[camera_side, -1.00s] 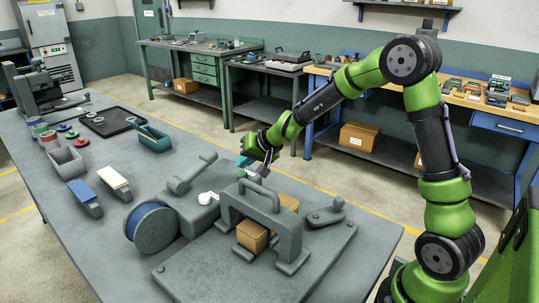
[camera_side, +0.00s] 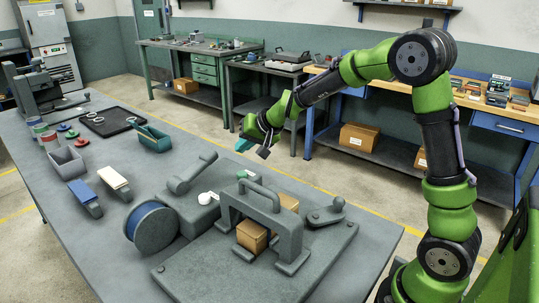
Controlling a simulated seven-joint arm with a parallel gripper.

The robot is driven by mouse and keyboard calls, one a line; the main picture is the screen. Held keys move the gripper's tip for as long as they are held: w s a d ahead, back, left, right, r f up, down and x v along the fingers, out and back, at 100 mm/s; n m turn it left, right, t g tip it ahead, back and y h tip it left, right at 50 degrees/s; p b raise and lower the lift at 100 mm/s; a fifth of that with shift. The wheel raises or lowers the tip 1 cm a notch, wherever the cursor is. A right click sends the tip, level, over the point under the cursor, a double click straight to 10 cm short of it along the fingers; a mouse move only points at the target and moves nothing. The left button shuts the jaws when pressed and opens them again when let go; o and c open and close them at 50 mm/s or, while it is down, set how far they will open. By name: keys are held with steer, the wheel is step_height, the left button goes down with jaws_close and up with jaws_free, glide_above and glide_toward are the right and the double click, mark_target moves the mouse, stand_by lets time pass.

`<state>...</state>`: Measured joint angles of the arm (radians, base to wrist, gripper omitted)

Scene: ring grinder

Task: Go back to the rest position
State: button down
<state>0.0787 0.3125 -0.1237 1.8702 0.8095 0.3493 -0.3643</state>
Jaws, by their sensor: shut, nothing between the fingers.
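My gripper (camera_side: 254,150) hangs in the air above the far edge of the workbench, small in the side view. It is shut and empty, with a teal part and a dark part at its end. Below it and to the left, a grey device with a lever (camera_side: 192,175) and a small white round piece (camera_side: 207,198) stand on the bench. A grey arched frame with a handle (camera_side: 285,232) stands on a thick plate, with a brown block (camera_side: 252,236) under it. My gripper is clear of all of these.
A blue spool (camera_side: 151,228), a teal open bin (camera_side: 152,138), a grey bin (camera_side: 66,161) and a black tray (camera_side: 108,122) with rings occupy the grey workbench (camera_side: 90,250). Other benches stand along the back wall. The air around my gripper looks free.

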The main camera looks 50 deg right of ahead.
stand_by(0.6)
steer(key=shift+s+a+f, duration=0.15)
steer(key=shift+f, duration=0.05)
steer(key=s+a+r+n+g, duration=0.1)
steer(key=s+a+r+n, duration=0.1)
steer(key=s, duration=1.2)
steer(key=s+a+r+n+y, duration=0.1)
steer(key=s+a+r, duration=0.4)
steer(key=s, duration=0.9)
steer(key=shift+s+a+n+g, duration=0.35)
steer(key=shift+a+n+g, duration=0.05)
steer(key=shift+a, duration=0.45)
steer(key=shift+r, duration=0.1)
